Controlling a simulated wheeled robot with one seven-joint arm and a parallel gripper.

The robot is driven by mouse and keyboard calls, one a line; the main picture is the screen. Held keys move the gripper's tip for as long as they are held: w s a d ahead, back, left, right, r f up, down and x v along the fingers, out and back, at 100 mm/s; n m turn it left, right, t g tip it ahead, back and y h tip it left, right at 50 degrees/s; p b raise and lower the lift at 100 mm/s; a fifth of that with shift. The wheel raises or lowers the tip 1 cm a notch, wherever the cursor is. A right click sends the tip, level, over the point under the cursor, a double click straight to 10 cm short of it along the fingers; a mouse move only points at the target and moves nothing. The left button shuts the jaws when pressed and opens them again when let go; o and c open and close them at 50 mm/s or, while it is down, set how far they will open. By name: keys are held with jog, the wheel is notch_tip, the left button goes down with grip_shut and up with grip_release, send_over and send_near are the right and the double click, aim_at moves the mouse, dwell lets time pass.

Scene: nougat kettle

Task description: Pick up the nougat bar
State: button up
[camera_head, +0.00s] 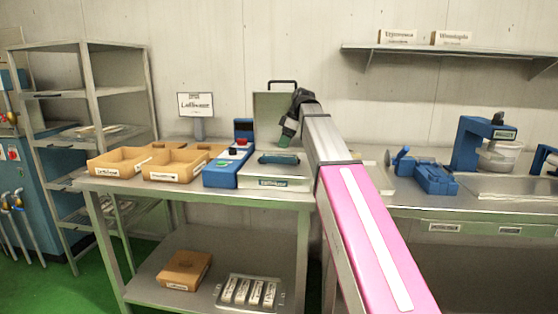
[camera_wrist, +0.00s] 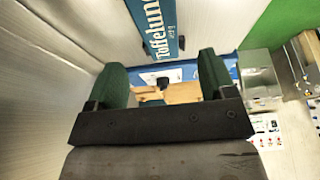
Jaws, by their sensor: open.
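A blue wrapped bar with white "Toffelund" lettering, which I take for the nougat bar (camera_wrist: 155,25), lies at the top middle of the wrist view on a pale metal surface. In the head view a small dark blue-green bar (camera_head: 278,159) lies on the flat metal top of a low scale-like unit (camera_head: 265,183). My gripper (camera_wrist: 160,62) has two green fingers spread apart with nothing between them. The bar is beyond the fingertips in the wrist view. In the head view my gripper (camera_head: 286,137) is just above the bar, partly hidden by my wrist.
Cardboard trays (camera_head: 123,162), a blue device with buttons (camera_head: 229,168) and a sign (camera_head: 196,104) stand to the left. An upright metal panel (camera_head: 268,112) rises behind the unit. Blue machines (camera_head: 432,178) stand to the right. A tray of several pale bars (camera_head: 248,293) is on the lower shelf.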

aim_at(279, 156)
jog(key=shift+x, duration=3.3)
jog(key=shift+d, duration=0.2)
jog(key=c, duration=1.2)
jog(key=shift+o, duration=0.2)
jog(key=shift+r, duration=0.1)
